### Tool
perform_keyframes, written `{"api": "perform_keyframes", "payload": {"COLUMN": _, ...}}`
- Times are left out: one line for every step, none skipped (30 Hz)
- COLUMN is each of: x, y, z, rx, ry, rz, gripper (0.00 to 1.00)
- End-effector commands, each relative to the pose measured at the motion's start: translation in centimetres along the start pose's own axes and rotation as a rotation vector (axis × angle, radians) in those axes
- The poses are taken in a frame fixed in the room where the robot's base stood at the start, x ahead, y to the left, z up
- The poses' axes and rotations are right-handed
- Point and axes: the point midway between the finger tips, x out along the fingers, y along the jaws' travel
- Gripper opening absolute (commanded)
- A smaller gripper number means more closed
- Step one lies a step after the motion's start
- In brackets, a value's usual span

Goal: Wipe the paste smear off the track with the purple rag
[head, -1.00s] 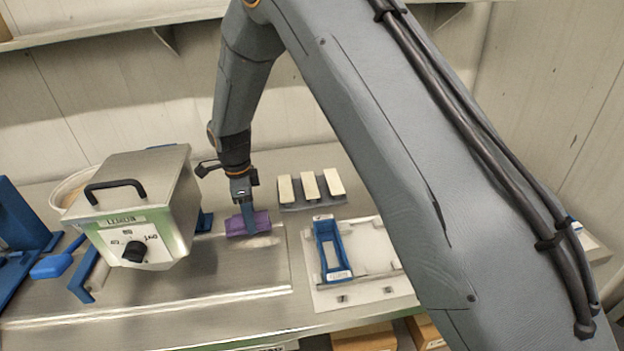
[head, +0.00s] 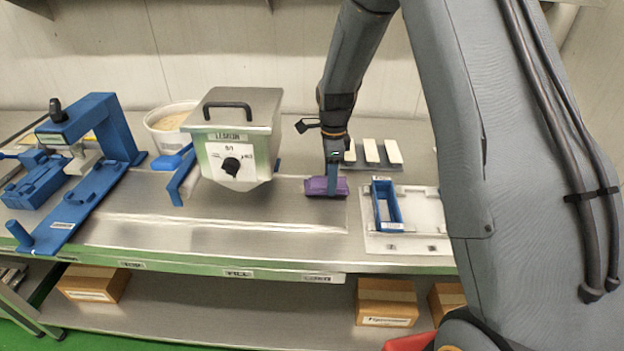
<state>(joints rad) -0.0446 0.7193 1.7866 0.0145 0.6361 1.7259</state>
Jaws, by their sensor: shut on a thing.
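The purple rag (head: 318,187) is a small folded block on the steel track (head: 290,215), near the track's right end. My gripper (head: 333,188) points down and is shut on the rag, which rests on or very close to the track surface. A pale streak (head: 300,227) shows on the track just in front of the rag; I cannot tell whether it is the paste smear or a reflection. The track surface under the rag is hidden.
A steel kettle box (head: 232,140) with a dial stands left of the rag. A white tub (head: 170,125) and a blue press (head: 85,150) are further left. White bars (head: 371,151) and a blue frame (head: 386,205) on a white plate (head: 428,215) lie to the right.

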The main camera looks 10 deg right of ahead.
Motion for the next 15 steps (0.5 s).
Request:
{"api": "perform_keyframes", "payload": {"x": 0.0, "y": -0.1, "z": -0.9, "rx": 0.009, "ry": -0.003, "rz": 0.000, "gripper": 0.33}}
{"api": "perform_keyframes", "payload": {"x": 0.0, "y": -0.1, "z": -1.3, "rx": 0.011, "ry": -0.003, "rz": 0.000, "gripper": 0.33}}
{"api": "perform_keyframes", "payload": {"x": 0.0, "y": -0.1, "z": -1.6, "rx": 0.013, "ry": -0.002, "rz": 0.000, "gripper": 0.33}}
{"api": "perform_keyframes", "payload": {"x": 0.0, "y": -0.1, "z": -1.7, "rx": 0.014, "ry": -0.001, "rz": 0.000, "gripper": 0.33}}
{"api": "perform_keyframes", "payload": {"x": -0.1, "y": -0.1, "z": -1.7, "rx": 0.014, "ry": 0.001, "rz": -0.001, "gripper": 0.33}}
{"api": "perform_keyframes", "payload": {"x": -0.1, "y": -0.1, "z": -1.7, "rx": 0.012, "ry": 0.005, "rz": -0.001, "gripper": 0.33}}
{"api": "perform_keyframes", "payload": {"x": 0.0, "y": 0.0, "z": -1.7, "rx": 0.011, "ry": 0.007, "rz": -0.002, "gripper": 0.33}}
{"api": "perform_keyframes", "payload": {"x": 0.0, "y": 0.0, "z": -1.8, "rx": 0.010, "ry": 0.009, "rz": -0.002, "gripper": 0.33}}
{"api": "perform_keyframes", "payload": {"x": 0.1, "y": 0.1, "z": -1.8, "rx": 0.009, "ry": 0.011, "rz": -0.002, "gripper": 0.33}}
{"api": "perform_keyframes", "payload": {"x": 0.1, "y": 0.1, "z": -1.9, "rx": 0.009, "ry": 0.012, "rz": -0.002, "gripper": 0.33}}
{"api": "perform_keyframes", "payload": {"x": 0.1, "y": 0.1, "z": -2.1, "rx": 0.008, "ry": 0.013, "rz": -0.002, "gripper": 0.33}}
{"api": "perform_keyframes", "payload": {"x": 0.1, "y": 0.2, "z": -2.4, "rx": 0.007, "ry": 0.012, "rz": -0.002, "gripper": 0.33}}
{"api": "perform_keyframes", "payload": {"x": 0.1, "y": 0.2, "z": -2.7, "rx": 0.007, "ry": 0.011, "rz": -0.002, "gripper": 0.33}}
{"api": "perform_keyframes", "payload": {"x": 0.1, "y": 0.2, "z": -3.1, "rx": 0.007, "ry": 0.010, "rz": -0.002, "gripper": 0.33}}
{"api": "perform_keyframes", "payload": {"x": 0.1, "y": 0.2, "z": -3.4, "rx": 0.007, "ry": 0.008, "rz": -0.002, "gripper": 0.33}}
